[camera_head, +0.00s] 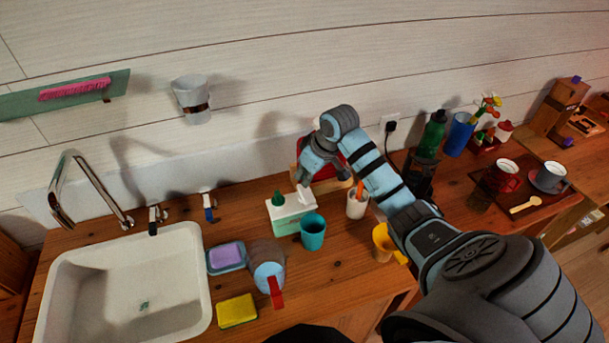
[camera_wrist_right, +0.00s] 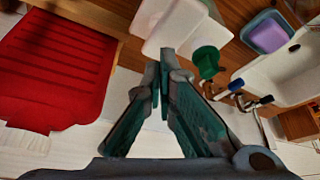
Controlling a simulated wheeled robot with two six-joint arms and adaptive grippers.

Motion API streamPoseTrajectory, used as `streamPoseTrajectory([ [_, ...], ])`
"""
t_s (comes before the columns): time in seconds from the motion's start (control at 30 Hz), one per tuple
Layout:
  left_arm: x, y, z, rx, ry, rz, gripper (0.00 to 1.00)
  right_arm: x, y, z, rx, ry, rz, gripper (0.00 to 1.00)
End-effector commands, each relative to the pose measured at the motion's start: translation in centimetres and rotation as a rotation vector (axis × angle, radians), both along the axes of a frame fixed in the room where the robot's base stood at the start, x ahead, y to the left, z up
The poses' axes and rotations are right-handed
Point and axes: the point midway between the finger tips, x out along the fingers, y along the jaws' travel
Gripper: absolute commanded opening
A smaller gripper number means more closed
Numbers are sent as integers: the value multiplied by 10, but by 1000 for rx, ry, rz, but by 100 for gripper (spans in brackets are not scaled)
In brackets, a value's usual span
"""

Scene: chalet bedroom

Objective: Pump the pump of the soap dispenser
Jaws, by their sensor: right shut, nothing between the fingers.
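The soap dispenser (camera_head: 291,221) is a white and green box on the wooden counter, right of the sink. A white pump head (camera_head: 305,196) and a green knob (camera_head: 278,199) stand on its top. My right gripper (camera_head: 303,179) is shut and empty, pointing down just above the white pump head. In the right wrist view its closed fingertips (camera_wrist_right: 165,56) are at the edge of the white pump part (camera_wrist_right: 168,28), with the green knob (camera_wrist_right: 206,60) beside them. I cannot tell whether they touch. My left gripper is not in view.
A teal cup (camera_head: 313,234) stands close to the dispenser's right, and a white cup (camera_head: 357,204) is beyond it. A red ribbed object (camera_wrist_right: 55,70) is behind the gripper. A soap dish (camera_head: 226,257), mug (camera_head: 268,278) and sponge (camera_head: 237,311) are in front, by the sink (camera_head: 60,300).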

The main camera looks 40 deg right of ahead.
Motion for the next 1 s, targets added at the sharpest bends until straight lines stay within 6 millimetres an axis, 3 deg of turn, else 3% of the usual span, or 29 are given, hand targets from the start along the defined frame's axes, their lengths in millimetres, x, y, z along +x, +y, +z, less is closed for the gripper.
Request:
streamPoseTrajectory([
  [0.87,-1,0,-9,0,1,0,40,0,0,-27,1,1,-1,0],
  [1.0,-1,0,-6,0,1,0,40,0,0,-24,0,1,0,0],
])
